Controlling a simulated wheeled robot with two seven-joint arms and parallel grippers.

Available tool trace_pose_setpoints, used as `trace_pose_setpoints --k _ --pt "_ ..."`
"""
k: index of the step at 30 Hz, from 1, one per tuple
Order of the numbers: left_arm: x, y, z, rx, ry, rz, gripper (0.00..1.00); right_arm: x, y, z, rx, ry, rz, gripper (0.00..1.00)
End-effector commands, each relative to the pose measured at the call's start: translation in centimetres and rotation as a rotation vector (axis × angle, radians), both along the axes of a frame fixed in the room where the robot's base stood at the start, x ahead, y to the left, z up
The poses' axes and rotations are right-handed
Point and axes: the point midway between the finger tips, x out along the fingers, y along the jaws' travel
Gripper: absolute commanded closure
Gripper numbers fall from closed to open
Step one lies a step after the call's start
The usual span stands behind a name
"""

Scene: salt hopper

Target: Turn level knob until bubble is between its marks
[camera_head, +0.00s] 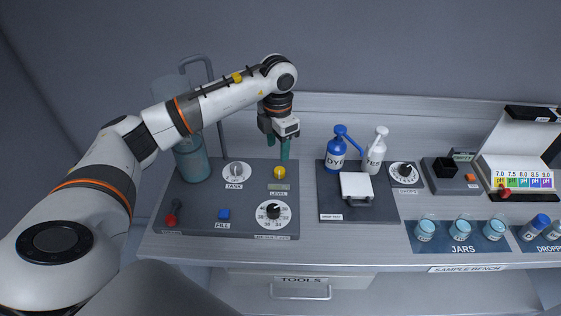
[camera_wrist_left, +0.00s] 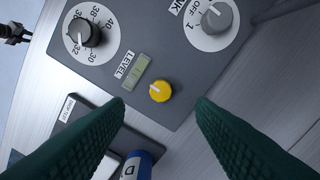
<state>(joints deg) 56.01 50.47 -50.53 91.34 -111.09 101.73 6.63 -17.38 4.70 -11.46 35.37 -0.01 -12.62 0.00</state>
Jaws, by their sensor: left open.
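The yellow level knob (camera_head: 279,172) sits at the back right of the grey tank panel. In the left wrist view the knob (camera_wrist_left: 160,91) has a pale pointer line on its top. The green level vial (camera_wrist_left: 138,71) lies beside the knob next to the LEVEL label; its bubble and marks are too small to tell apart. My left gripper (camera_head: 278,150) has green fingers pointing down, above and just behind the knob. In the left wrist view its fingers (camera_wrist_left: 160,115) are wide apart with nothing between them, clear of the knob. My right gripper is not in view.
The panel also holds the TANK dial (camera_head: 236,172), a numbered dial (camera_head: 272,214), a blue FILL button (camera_head: 223,214) and a red lever (camera_head: 172,213). A clear tank (camera_head: 192,160) stands at left. Blue (camera_head: 336,153) and white (camera_head: 375,155) bottles stand right of the gripper.

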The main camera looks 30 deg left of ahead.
Motion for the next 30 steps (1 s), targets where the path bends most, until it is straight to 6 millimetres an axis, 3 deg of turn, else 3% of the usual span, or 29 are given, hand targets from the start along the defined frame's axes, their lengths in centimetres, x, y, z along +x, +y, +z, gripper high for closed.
trace_pose_setpoints --k 2,5,12,17,25,30 --pt "-0.1 -0.1 -1.6 0.000 0.007 0.000 0.50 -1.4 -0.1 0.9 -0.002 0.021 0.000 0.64" --pt "-0.2 -0.1 -3.6 -0.001 0.007 -0.001 0.50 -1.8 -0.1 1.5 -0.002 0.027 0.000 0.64" --pt "0.0 -0.1 -7.2 -0.002 0.002 0.000 0.50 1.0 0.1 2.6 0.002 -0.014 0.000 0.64" --pt "0.0 -0.1 -8.2 -0.002 0.001 -0.001 0.50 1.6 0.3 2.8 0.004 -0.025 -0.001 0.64" --pt "0.0 -0.1 -8.3 -0.001 0.000 -0.001 0.50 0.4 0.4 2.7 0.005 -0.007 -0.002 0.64" --pt "0.0 -0.1 -8.3 -0.001 0.000 -0.001 0.77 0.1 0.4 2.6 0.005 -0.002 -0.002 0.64"
